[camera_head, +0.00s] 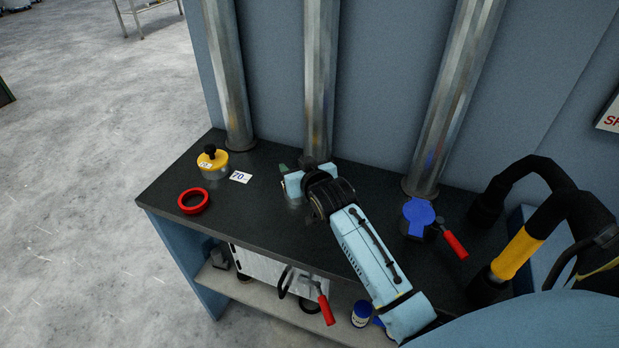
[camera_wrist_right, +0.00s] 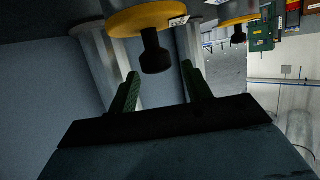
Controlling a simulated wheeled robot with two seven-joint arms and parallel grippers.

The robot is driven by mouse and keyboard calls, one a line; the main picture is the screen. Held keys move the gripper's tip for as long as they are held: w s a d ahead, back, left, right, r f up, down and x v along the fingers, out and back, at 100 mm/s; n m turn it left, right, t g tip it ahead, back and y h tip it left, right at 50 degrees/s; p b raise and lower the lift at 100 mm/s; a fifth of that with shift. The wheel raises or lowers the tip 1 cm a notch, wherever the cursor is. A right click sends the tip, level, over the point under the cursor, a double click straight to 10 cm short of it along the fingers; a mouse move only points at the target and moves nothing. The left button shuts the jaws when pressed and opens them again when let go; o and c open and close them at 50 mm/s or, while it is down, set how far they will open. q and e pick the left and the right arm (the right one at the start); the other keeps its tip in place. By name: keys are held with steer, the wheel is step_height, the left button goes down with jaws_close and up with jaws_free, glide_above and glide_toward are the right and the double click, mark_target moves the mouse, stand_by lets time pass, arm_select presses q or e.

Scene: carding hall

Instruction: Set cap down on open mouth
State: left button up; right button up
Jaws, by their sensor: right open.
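A yellow cap with a black knob (camera_wrist_right: 150,18) is close to my right gripper in the right wrist view, where the picture is upside down. Its knob shows near the fingertips, with grey metal at its far side; what it rests on is cut off. My right gripper (camera_wrist_right: 160,72) is open, its green fingers apart and not touching the knob. In the head view my right gripper (camera_head: 290,178) is over the bench and hides this cap. A second yellow cap (camera_head: 212,158) with a black knob sits on a short metal neck at the left. No open mouth shows clearly.
The dark bench top (camera_head: 245,215) carries a red ring (camera_head: 182,207), a card marked 70 (camera_head: 241,178), and a blue piece (camera_head: 418,213) beside a red handle (camera_head: 454,246). Metal pipes (camera_head: 320,80) rise behind. The lower shelf (camera_head: 250,296) holds several items.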

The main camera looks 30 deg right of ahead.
steer(key=p+v, duration=0.1)
steer(key=v, duration=1)
steer(key=shift+s, duration=0.25)
